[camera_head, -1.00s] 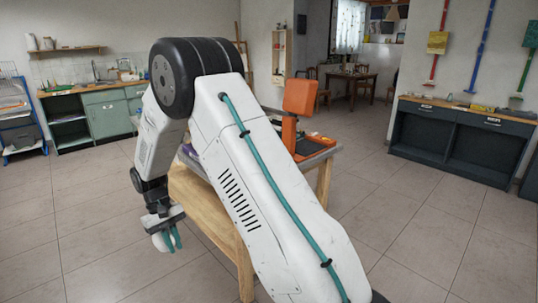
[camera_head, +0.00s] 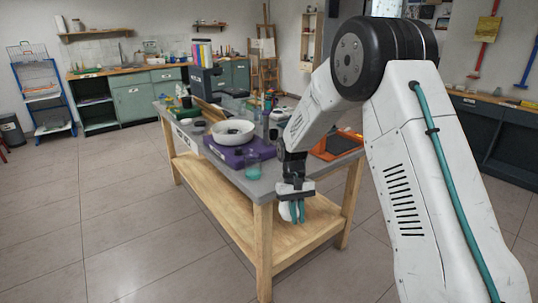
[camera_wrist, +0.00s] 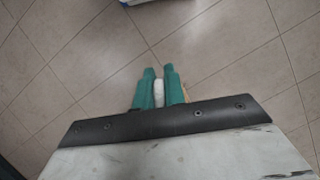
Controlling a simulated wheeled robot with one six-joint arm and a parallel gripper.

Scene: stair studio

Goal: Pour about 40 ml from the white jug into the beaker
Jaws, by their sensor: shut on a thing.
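My gripper (camera_head: 297,212) hangs in front of the workbench's near right corner, below the level of its top. Its teal fingers are shut on a white thing (camera_head: 285,212), most likely the white jug, mostly hidden by the gripper. In the wrist view a narrow strip of white (camera_wrist: 158,92) shows between the two fingers (camera_wrist: 159,88). A clear vessel with a teal tint (camera_head: 252,168), probably the beaker, stands on the bench top near its front edge, left of my gripper. Its contents cannot be made out.
The grey-topped workbench (camera_head: 262,187) holds a purple block (camera_head: 228,152), a white bowl (camera_head: 233,131) and an orange tray (camera_head: 333,147). A wooden lower shelf (camera_head: 225,196) runs beneath. Tiled floor (camera_head: 110,210) at the left is clear.

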